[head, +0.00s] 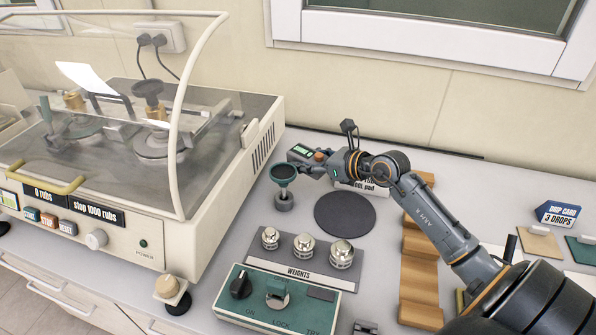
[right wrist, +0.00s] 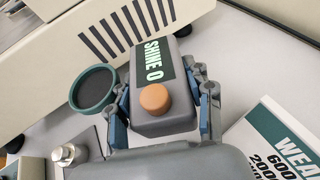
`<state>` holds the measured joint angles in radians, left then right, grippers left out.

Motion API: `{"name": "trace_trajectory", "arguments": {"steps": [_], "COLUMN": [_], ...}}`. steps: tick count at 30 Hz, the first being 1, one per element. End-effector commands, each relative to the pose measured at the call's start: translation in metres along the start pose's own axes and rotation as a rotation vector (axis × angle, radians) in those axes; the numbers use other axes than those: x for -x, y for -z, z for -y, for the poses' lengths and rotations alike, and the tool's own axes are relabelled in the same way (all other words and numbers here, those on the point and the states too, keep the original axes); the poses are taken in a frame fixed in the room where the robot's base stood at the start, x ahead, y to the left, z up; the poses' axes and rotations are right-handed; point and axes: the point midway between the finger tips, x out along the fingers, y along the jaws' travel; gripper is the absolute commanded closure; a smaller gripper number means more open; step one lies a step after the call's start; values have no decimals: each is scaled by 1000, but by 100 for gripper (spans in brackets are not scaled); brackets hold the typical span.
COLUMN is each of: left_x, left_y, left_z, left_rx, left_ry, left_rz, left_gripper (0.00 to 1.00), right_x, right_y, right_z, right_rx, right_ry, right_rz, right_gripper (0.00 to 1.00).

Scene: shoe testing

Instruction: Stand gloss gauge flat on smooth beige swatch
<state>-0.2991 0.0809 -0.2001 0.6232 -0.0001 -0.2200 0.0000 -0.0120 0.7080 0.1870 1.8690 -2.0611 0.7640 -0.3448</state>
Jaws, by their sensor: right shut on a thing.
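The gloss gauge (head: 301,153) is a dark grey block with a green-lit display and an orange button. In the right wrist view the gauge (right wrist: 160,85) reads "SHINE 0". My right gripper (right wrist: 163,108) is shut on it, one blue-grey finger on each side. In the head view my right gripper (head: 321,160) is near the back of the table, beside the big machine. I cannot tell whether the gauge touches the table. A beige swatch (head: 539,243) lies far right; its smoothness is not clear. My left gripper is not in view.
A green-rimmed cup tool (head: 283,172) stands close left of the gauge. A dark round pad (head: 345,213), a weights tray (head: 262,257) and a brown wavy strip (head: 418,285) lie nearer.

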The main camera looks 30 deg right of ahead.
Motion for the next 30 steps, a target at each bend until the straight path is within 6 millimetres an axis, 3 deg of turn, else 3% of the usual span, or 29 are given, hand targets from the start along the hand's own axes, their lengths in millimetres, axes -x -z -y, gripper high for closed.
{"name": "trace_trajectory", "arguments": {"steps": [4, 13, 19, 30], "left_x": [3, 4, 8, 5], "left_y": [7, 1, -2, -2], "left_z": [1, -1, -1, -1], "left_rx": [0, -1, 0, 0], "left_ry": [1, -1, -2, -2], "left_rz": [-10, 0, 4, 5], "left_gripper": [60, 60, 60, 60], "right_x": [-30, -56, -64, -66], "right_y": [17, 33, 57, 63], "right_z": [6, 11, 11, 11], "right_rx": [-6, -5, -3, -1], "right_ry": [0, -1, 0, -1], "right_rz": [-1, -1, -1, -2], "right_gripper": [93, 93, 93, 93]}}
